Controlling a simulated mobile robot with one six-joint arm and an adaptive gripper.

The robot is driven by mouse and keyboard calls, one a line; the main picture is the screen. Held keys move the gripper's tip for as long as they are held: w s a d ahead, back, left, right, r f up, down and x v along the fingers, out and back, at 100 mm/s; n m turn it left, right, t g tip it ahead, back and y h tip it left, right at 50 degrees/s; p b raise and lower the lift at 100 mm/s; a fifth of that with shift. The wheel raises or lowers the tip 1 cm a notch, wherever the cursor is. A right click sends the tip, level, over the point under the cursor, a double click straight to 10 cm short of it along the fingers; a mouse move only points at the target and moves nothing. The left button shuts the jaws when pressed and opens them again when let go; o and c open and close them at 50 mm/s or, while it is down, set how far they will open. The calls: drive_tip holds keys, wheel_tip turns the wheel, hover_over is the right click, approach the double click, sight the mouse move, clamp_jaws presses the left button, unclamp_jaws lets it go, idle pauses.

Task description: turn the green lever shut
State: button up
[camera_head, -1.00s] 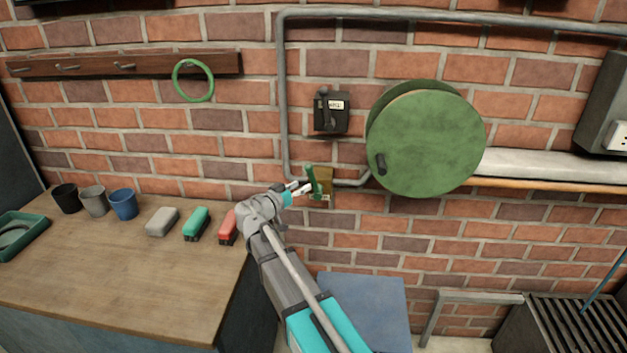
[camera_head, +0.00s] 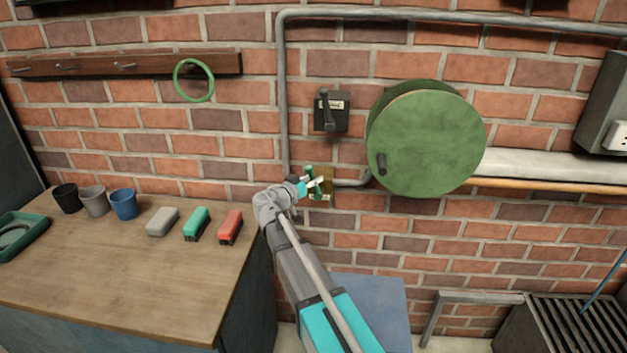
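The green lever (camera_head: 309,170) is on a small brownish-yellow plate (camera_head: 328,178) on the brick wall, at the end of the grey pipe. Its top shows above my gripper and a green part shows below it. My gripper (camera_head: 314,186) is at the lever, and its pale fingers cross in front of the lever's middle. The fingers hide that part, so I cannot tell whether they are closed on it or only touching or beside it.
A big green disc (camera_head: 428,143) with a black handle is right of the lever. A black switch box (camera_head: 331,112) is above. The grey pipe (camera_head: 283,95) runs on the left. A wooden worktop (camera_head: 120,265) with cups and blocks stands at left, a blue surface (camera_head: 375,300) below.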

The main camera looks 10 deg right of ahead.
clamp_jaws()
drive_tip(key=shift+d, duration=0.3)
drive_tip(key=shift+a, duration=0.25)
